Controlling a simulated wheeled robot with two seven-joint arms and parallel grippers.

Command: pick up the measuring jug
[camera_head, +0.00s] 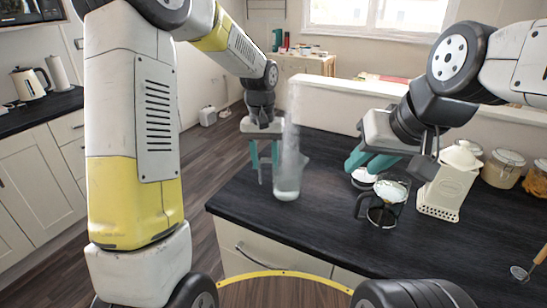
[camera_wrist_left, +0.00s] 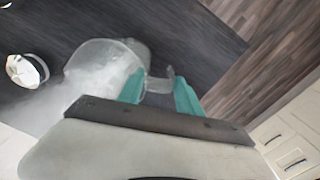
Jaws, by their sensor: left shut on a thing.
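The measuring jug (camera_head: 287,181) is clear, with whitish contents low inside and pale steam rising above it. It stands upright at the left part of the dark counter in the head view; I cannot tell whether its base touches the counter. My left gripper (camera_head: 264,172) is beside it on the left, shut on its handle. In the left wrist view, the jug (camera_wrist_left: 112,58) shows its round rim, and its handle (camera_wrist_left: 160,82) lies between the teal fingers of the left gripper (camera_wrist_left: 158,95). My right gripper (camera_head: 368,160) is above the counter to the right, apart from the jug.
A dark-handled glass mug (camera_head: 384,214) and a small white-topped dish (camera_head: 363,178) stand under and near my right gripper. A white perforated holder (camera_head: 447,187) and jars (camera_head: 502,168) stand further right. The counter (camera_head: 300,228) is clear in front of the jug.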

